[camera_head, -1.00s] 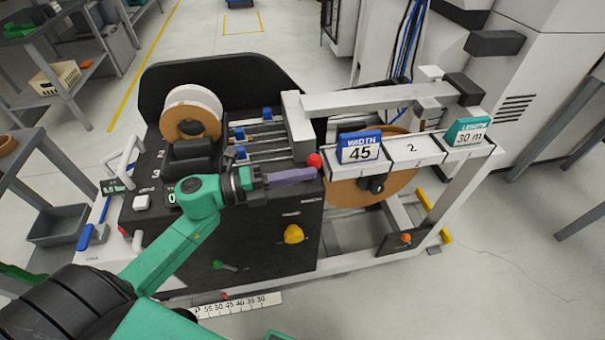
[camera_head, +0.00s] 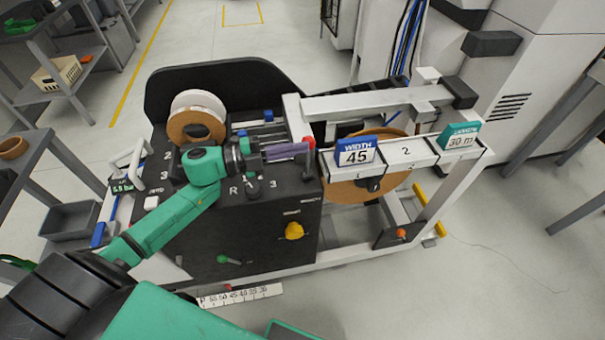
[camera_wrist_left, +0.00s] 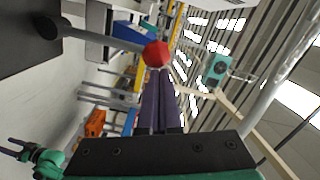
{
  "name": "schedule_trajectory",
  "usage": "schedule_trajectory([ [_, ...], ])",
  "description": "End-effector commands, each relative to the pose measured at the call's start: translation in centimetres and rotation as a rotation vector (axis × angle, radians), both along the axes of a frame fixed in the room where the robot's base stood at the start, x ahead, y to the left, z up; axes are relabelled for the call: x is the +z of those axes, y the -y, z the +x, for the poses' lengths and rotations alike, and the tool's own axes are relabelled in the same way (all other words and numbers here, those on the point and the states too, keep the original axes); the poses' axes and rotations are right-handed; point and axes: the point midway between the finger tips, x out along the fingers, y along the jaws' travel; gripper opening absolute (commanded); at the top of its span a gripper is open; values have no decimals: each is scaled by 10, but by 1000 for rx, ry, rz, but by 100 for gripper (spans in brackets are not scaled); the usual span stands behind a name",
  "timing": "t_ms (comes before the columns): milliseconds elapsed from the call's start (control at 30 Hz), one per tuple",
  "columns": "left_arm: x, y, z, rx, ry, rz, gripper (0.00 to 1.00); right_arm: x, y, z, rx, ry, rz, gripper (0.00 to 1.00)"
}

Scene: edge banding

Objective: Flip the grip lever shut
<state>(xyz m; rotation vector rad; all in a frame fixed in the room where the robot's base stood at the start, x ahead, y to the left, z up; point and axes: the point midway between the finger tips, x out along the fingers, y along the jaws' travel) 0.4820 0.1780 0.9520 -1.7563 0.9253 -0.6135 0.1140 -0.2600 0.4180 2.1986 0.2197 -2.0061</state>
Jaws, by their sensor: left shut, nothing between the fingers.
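The grip lever shows as a red knob (camera_head: 308,143) at the top edge of the black machine, beside the white post. In the left wrist view the red knob (camera_wrist_left: 156,54) sits on a grey rod, just beyond my fingertips. My left gripper (camera_head: 307,150) has purple fingers, shut with nothing between them, pointing right at the knob. In the left wrist view its fingertips (camera_wrist_left: 158,74) are close against the knob; I cannot tell if they touch. My right gripper (camera_wrist_left: 14,147) is small at the lower left of that view, its dark fingers apart.
A tape roll (camera_head: 197,117) stands at the machine's back left. A blue WIDTH 45 sign (camera_head: 357,152) and a green LENGTH sign (camera_head: 460,137) stand to the right on a white rail. A yellow knob (camera_head: 294,231) sticks out of the front panel.

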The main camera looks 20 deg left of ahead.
Motion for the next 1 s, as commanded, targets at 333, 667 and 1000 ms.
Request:
schedule_trajectory([
  [333,1,-23,37,2,-254,-160,0,2,0,0,0,0,0,60],
  [667,-5,-36,56,0,-408,-259,0,-5,0,1,0,1,0,60],
  [1000,-7,-39,62,0,-453,-287,0,-6,0,1,0,1,0,60],
])
